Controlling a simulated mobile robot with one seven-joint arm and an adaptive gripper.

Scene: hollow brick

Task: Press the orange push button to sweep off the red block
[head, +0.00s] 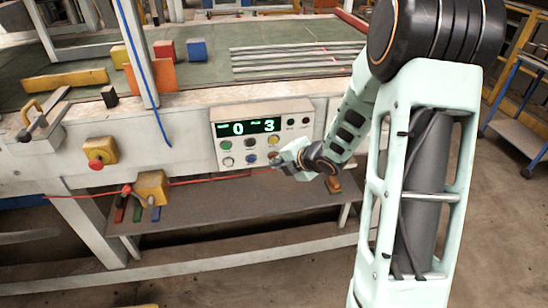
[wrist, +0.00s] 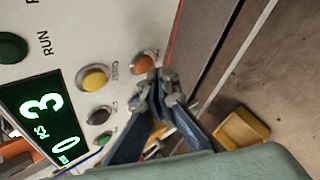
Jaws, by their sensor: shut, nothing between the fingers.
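The orange push button (wrist: 143,63) is on the pale control panel in the wrist view. My gripper (wrist: 165,86) is shut and empty, with its fingertips close beside the button's lower right edge; I cannot tell whether they touch. In the head view my gripper (head: 281,159) is at the panel's lower right corner and largely hides the button. A red-orange block (head: 164,48) stands on the green table surface (head: 260,35), between a yellow block (head: 119,55) and a blue block (head: 197,50). An orange plate (head: 160,76) stands in front of it.
The control panel (head: 219,128) has a display reading 0 and 3 and several other buttons, including a yellow one (wrist: 94,78). A red button on a yellow box (head: 96,163) is at left. A shelf (head: 230,207) runs below. A yellow bar (head: 65,80) lies on the table.

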